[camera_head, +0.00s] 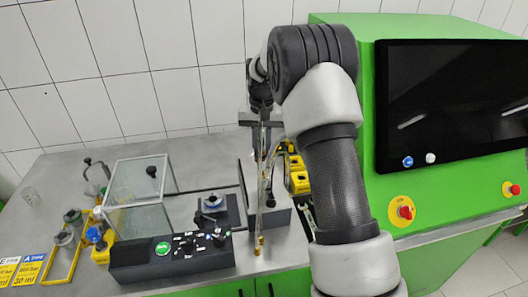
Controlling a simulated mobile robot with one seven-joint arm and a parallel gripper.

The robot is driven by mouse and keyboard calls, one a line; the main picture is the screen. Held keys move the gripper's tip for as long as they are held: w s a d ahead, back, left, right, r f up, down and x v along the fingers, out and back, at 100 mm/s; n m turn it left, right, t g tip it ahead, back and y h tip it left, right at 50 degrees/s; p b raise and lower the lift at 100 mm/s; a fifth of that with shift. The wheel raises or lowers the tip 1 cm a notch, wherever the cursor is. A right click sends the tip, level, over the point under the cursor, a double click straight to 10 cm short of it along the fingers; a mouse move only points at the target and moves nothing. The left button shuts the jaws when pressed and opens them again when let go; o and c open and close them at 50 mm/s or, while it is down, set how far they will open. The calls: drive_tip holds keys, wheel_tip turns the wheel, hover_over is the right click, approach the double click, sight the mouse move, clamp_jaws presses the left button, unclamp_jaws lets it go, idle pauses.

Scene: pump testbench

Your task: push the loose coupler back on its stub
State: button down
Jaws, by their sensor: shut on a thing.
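My gripper (262,145) points down over the bench, just left of my raised arm. It is shut on a thin, shiny amber-clear hose, whose length (259,200) runs down below the jaws toward the front of the bench. A small brass-coloured fitting (258,245) shows at the hose's lower end. The fingertips are small and partly merge with the hose, so I cannot tell exactly where they grip. I cannot make out the coupler apart from the hose, nor the stub. A grey box-like housing (278,216) stands right behind the hose.
A black control panel (172,258) with a green button sits at the front, left of the hose. A clear box (138,188) stands behind it. Yellow parts (299,178) are by my arm. A green cabinet (440,200) with a black screen (455,100) stands at right.

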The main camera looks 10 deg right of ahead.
sight(263, 160)
drive_tip(key=shift+w+d, duration=0.15)
drive_tip(key=shift+d, duration=0.05)
drive_tip(key=shift+f+b, duration=1.15)
drive_tip(key=shift+f, duration=0.85)
drive_tip(key=shift+f, duration=0.3)
drive_tip(key=shift+f+b, duration=0.4)
drive_tip(key=shift+f, duration=0.1)
drive_tip(key=shift+f+b, duration=0.35)
drive_tip(key=shift+f, duration=0.4)
idle(0.8)
drive_tip(key=c, duration=1.5)
unclamp_jaws()
drive_tip(key=shift+c, duration=0.2)
drive_tip(key=shift+r+p, duration=1.95)
drive_tip(key=shift+r, duration=1.6)
